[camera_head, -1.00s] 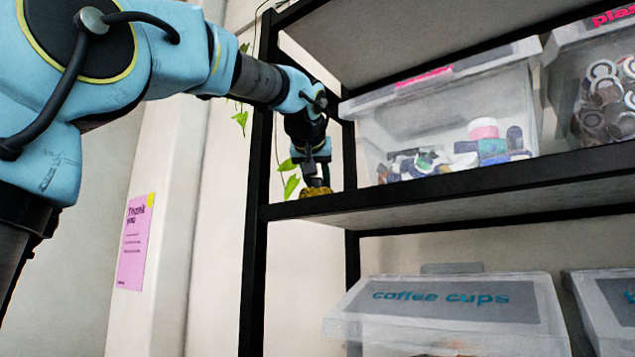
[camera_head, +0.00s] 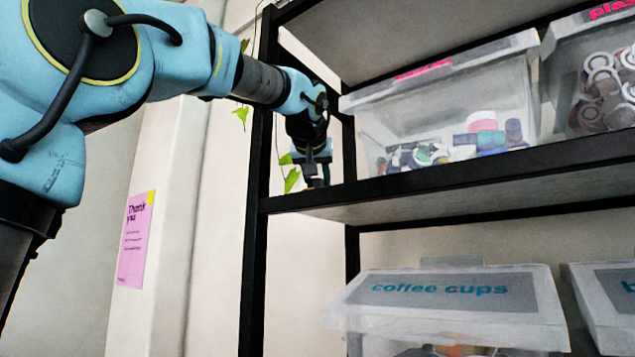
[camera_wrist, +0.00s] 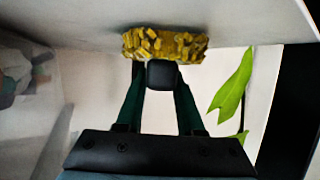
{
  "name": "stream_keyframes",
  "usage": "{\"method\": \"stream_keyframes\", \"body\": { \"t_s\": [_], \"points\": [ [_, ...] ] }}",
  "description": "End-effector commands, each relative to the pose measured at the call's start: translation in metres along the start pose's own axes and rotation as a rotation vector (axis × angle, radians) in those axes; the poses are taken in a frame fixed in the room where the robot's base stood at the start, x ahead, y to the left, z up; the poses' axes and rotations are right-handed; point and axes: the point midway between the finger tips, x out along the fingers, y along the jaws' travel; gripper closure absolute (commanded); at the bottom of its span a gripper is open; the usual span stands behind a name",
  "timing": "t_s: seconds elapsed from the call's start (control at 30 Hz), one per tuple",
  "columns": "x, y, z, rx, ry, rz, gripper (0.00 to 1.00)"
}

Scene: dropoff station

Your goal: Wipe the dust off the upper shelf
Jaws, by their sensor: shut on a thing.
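The upper shelf (camera_head: 450,186) is a board with a black front edge, seen from slightly below in the head view. Its top surface (camera_wrist: 90,22) shows pale across the top of the wrist view. My gripper (camera_head: 316,181) is at the left end of this shelf, beside a clear bin. In the head view the shelf edge hides the sponge. No dust can be made out.
A clear bin (camera_head: 440,100) of small items stands right of my gripper, with another bin (camera_head: 590,85) farther right. A black post (camera_head: 258,200) and a leafy vine (camera_head: 292,180) are close on the left. A coffee cups bin (camera_head: 450,300) stands below.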

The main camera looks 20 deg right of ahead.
Motion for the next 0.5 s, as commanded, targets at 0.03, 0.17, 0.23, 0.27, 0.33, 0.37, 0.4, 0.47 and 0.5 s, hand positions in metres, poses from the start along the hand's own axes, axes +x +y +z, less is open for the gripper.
{"method": "stream_keyframes", "body": {
  "t_s": [0.03,0.17,0.23,0.27,0.33,0.37,0.4,0.47,0.5],
  "points": [
    [0.0023,0.0017,-0.0018,0.000,-0.001,0.001,1.00],
    [0.0077,0.0049,-0.0044,0.000,-0.001,0.001,1.00],
    [0.0090,0.0057,-0.0049,0.000,0.000,0.001,1.00],
    [0.0090,0.0057,-0.0048,0.000,0.000,0.000,1.00],
    [0.0081,0.0050,-0.0037,0.000,0.001,0.000,1.00],
    [0.0075,0.0045,-0.0030,-0.001,0.001,0.000,1.00],
    [0.0063,0.0037,-0.0020,-0.001,0.001,0.000,1.00],
    [0.0041,0.0021,-0.0001,0.000,0.001,0.000,1.00],
    [0.0022,0.0008,0.0011,0.000,0.001,0.000,1.00]
  ]
}}
